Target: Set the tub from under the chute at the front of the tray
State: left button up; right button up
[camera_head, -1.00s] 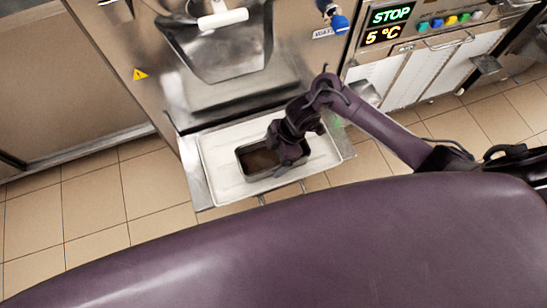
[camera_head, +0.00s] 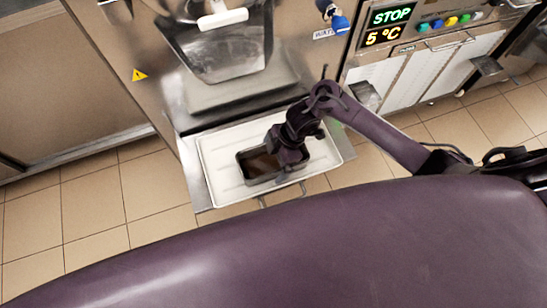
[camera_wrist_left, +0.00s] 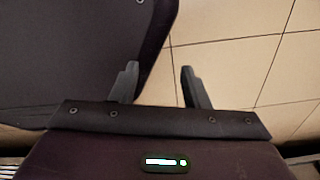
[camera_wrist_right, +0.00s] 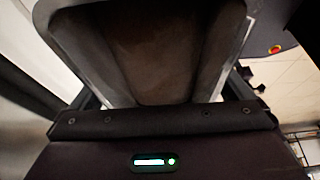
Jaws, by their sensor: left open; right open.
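The metal tub (camera_head: 243,163) with brown contents stands on the white tray (camera_head: 214,180), near its front edge, clear of the chute. My right gripper (camera_head: 291,158) is at the tub's right end and hides part of it. In the right wrist view the tub (camera_wrist_right: 165,50) fills the space between the open fingers; whether they touch its walls I cannot tell. My left gripper (camera_wrist_left: 160,85) is open and empty over the tiled floor, and is outside the head view.
The freezer's chute (camera_head: 222,50) is above and behind the tray. The tray lies on a metal shelf (camera_head: 189,172) with wire handles at the front. Left and rear tray areas are bare. A control panel (camera_head: 430,25) is at the right.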

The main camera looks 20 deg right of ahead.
jog(key=p+v, duration=0.1)
jog(key=v, duration=0.4)
jog(key=shift+r, duration=0.2)
pick_arm(q)
jog(key=shift+s+a+r+p, duration=0.15)
jog(key=shift+r+p, duration=0.25)
jog(key=shift+r, duration=0.2)
jog(key=shift+s+d+r+p, duration=0.15)
jog(key=shift+r+p, duration=0.25)
jog(key=shift+r, duration=0.2)
pick_arm(e)
jog(key=v, duration=0.6)
jog(key=shift+d+r, duration=0.15)
jog(key=shift+r, duration=0.05)
pick_arm(q)
jog(key=shift+s+a, duration=0.15)
jog(key=shift+s, duration=0.1)
pick_arm(e)
jog(key=shift+s+f, duration=0.1)
